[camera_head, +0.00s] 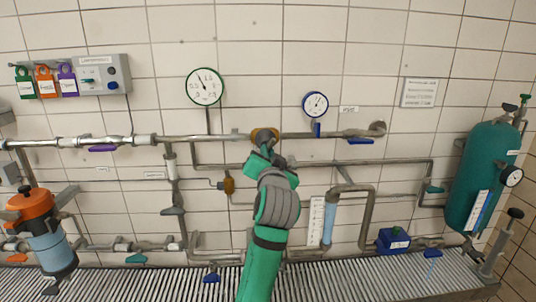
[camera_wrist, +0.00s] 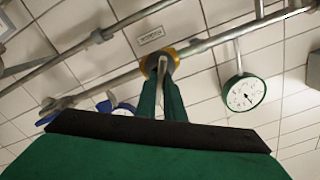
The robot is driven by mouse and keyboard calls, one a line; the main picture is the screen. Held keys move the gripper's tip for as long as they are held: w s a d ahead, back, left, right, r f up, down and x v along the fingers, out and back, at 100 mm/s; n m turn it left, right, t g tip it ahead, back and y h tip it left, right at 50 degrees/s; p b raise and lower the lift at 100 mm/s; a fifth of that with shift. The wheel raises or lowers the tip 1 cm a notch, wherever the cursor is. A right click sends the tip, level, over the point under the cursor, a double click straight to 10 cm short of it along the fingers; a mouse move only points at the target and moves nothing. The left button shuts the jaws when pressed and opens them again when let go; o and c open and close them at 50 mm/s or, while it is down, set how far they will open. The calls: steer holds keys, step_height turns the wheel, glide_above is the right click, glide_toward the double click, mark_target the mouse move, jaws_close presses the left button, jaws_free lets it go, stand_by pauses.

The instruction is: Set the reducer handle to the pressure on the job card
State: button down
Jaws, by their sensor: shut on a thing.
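The reducer (camera_head: 265,134) is a yellow-brown fitting on the main grey pipe, mid-picture in the head view, largely behind my gripper (camera_head: 262,150). In the wrist view the reducer body (camera_wrist: 148,64) shows as a yellow ring with dark parts. A pale handle (camera_wrist: 162,64) stands in front of it, and my gripper (camera_wrist: 163,82) is shut on it with both green fingers. The job card (camera_head: 419,92) is a white sheet on the tiled wall at right; its text is too small to read. A green-rimmed gauge (camera_head: 205,86) hangs upper left of the reducer, a blue-rimmed gauge (camera_head: 315,104) upper right.
A control box (camera_head: 103,75) with coloured tags is at upper left. An orange-topped pump (camera_head: 36,205) stands at lower left, a green tank (camera_head: 480,175) at right. Several pipes and valves run along the wall. A slatted grating (camera_head: 350,278) lies below.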

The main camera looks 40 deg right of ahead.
steer(key=c, duration=1.9)
jaws_free()
steer(key=shift+o, duration=0.2)
steer(key=shift+s, duration=0.1)
steer(key=v, duration=1.1)
steer(key=shift+w, duration=0.2)
